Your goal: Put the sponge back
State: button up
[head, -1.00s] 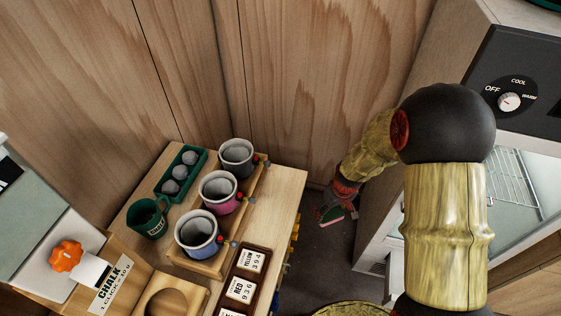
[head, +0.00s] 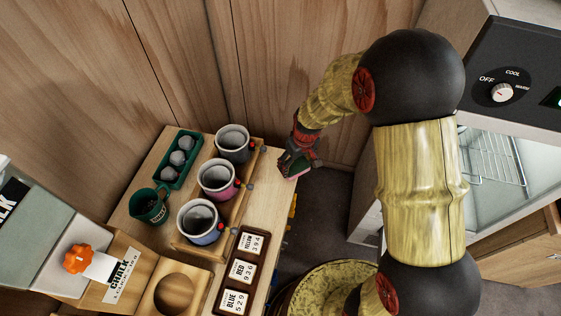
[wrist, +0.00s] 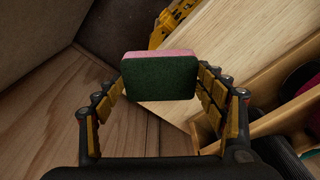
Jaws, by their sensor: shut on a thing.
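The sponge (wrist: 160,80) has a dark green face and a pink layer behind it. It sits between the two fingers of my gripper (head: 297,162), which is shut on it. In the wrist view my gripper (wrist: 165,95) has a finger at each side of the sponge. In the head view only a small pink and green part of the sponge (head: 299,171) shows below the fingers. My gripper is at the right back corner of the wooden table (head: 278,190); its height above the top is hard to judge.
A wooden rack (head: 247,177) with three cups stands left of my gripper. Further left are a green tray (head: 162,178) of grey balls and a green mug (head: 150,206). A label board (head: 240,270) lies in front. A wood wall (head: 300,60) is behind.

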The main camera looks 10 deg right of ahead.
jog(key=shift+w+a, duration=0.3)
jog(key=shift+a, duration=0.35)
jog(key=shift+w+a, duration=0.25)
jog(key=shift+a, duration=0.4)
jog(key=a, duration=0.1)
jog(key=w+a+f, duration=0.1)
jog(key=shift+a, duration=0.4)
jog(key=shift+d+f, duration=0.1)
jog(key=shift+f, duration=0.1)
jog(key=shift+f, duration=0.2)
jog(key=o, duration=1)
notch_tip(320, 180, up, 12)
jog(key=s+p, duration=0.1)
jog(key=shift+s+d+r, duration=0.2)
jog(key=shift+s+d, duration=0.1)
jog(key=shift+d, duration=0.05)
